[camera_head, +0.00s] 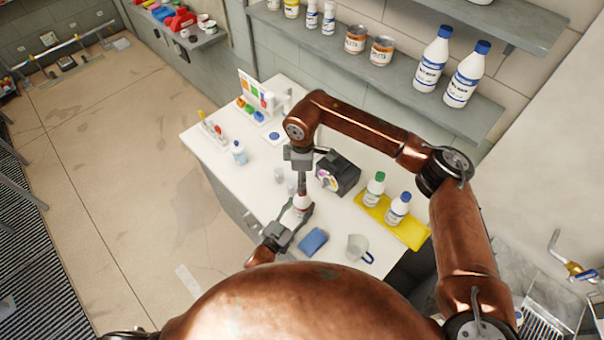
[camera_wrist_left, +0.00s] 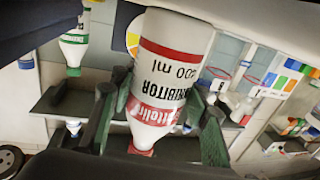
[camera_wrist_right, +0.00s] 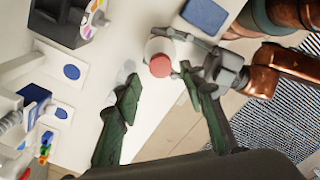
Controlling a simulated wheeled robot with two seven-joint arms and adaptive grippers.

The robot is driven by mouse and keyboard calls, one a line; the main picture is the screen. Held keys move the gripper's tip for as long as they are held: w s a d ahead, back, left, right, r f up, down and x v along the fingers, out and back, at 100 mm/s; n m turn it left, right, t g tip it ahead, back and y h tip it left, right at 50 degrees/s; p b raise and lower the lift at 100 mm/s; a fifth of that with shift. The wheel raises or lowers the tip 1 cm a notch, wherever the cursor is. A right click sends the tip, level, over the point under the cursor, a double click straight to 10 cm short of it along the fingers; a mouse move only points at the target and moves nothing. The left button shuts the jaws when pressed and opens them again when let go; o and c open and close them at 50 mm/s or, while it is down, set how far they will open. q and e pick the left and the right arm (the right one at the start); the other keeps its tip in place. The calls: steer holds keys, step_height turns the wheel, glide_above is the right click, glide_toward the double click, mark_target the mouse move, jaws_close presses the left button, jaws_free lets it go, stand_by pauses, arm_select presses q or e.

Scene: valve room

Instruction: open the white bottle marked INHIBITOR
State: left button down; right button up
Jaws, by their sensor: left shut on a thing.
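The white INHIBITOR bottle (camera_wrist_left: 172,65) has a red band and a red cap, and it fills the middle of the left wrist view. My left gripper (camera_wrist_left: 158,110) is shut on its body, one finger on each side. In the head view the bottle (camera_head: 300,203) is at the table's front edge, held by my left gripper (camera_head: 291,222). In the right wrist view the red cap (camera_wrist_right: 160,65) faces the camera. My right gripper (camera_wrist_right: 158,82) is open, its fingertips either side of the cap's line and apart from it. In the head view it points down above the bottle.
On the white table, a yellow tray (camera_head: 412,236) holds a green-capped and a blue-capped bottle. A shelf of bottles and cans (camera_head: 400,75) runs behind.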

steer(key=shift+f, duration=2.15)
jaws_close()
